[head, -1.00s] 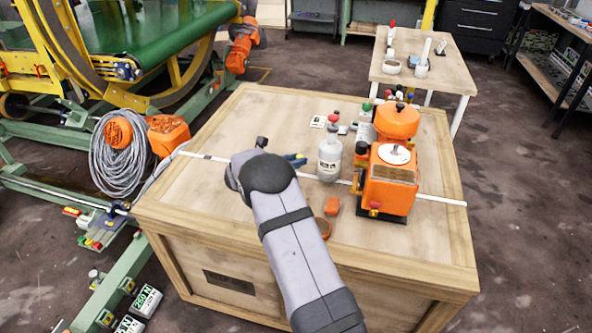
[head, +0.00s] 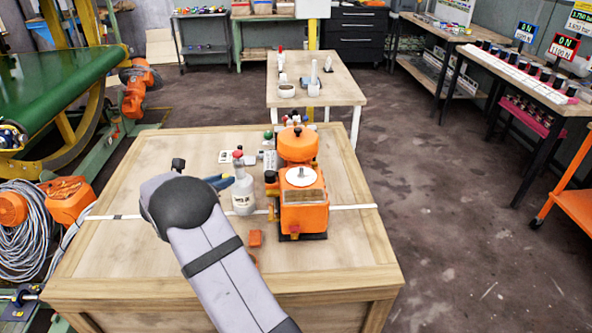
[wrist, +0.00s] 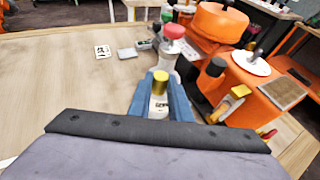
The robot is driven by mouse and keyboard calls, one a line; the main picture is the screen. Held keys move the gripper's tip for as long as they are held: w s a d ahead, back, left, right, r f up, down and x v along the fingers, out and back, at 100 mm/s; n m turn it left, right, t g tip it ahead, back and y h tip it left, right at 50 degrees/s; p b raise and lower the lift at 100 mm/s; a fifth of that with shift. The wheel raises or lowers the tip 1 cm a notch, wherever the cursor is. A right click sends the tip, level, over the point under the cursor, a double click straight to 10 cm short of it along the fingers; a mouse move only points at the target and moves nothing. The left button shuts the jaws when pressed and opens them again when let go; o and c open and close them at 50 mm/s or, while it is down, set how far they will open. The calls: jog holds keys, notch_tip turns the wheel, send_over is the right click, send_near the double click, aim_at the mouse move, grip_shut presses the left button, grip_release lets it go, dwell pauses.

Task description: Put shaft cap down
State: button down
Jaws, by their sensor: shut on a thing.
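The cylinder's lower part is hard to make out between the fingers. The machine also shows in the wrist view (wrist: 245,85).
A small orange block (head: 255,238) lies in front of the machine. Small bottles and flat items stand behind it. The left of the crate top (head: 120,235) is mostly clear, crossed by a white strip.

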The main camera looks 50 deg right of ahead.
jog(key=s+d+r+m+g+p, duration=0.35)
jog(key=s+d+r+p, duration=0.45)
jog(key=s+d+r, duration=0.75)
jog(key=shift+g+h, duration=0.25)
jog(key=shift+h, duration=0.05)
jog(key=shift+s+a+f+p, duration=0.1)
jog(key=shift+f+p, duration=0.05)
jog(key=shift+f, duration=1.4)
jog(key=shift+w+a+f+p, duration=0.1)
jog(key=shift+a+f+p, duration=0.1)
jog(key=shift+f, duration=1.3)
jog(key=shift+s+a+f+p, duration=0.1)
jog(key=shift+f+p, duration=0.05)
jog(key=shift+f, duration=1.4)
jog(key=shift+f+b, duration=0.35)
jog(key=shift+b, duration=0.1)
jog(key=shift+f, duration=0.25)
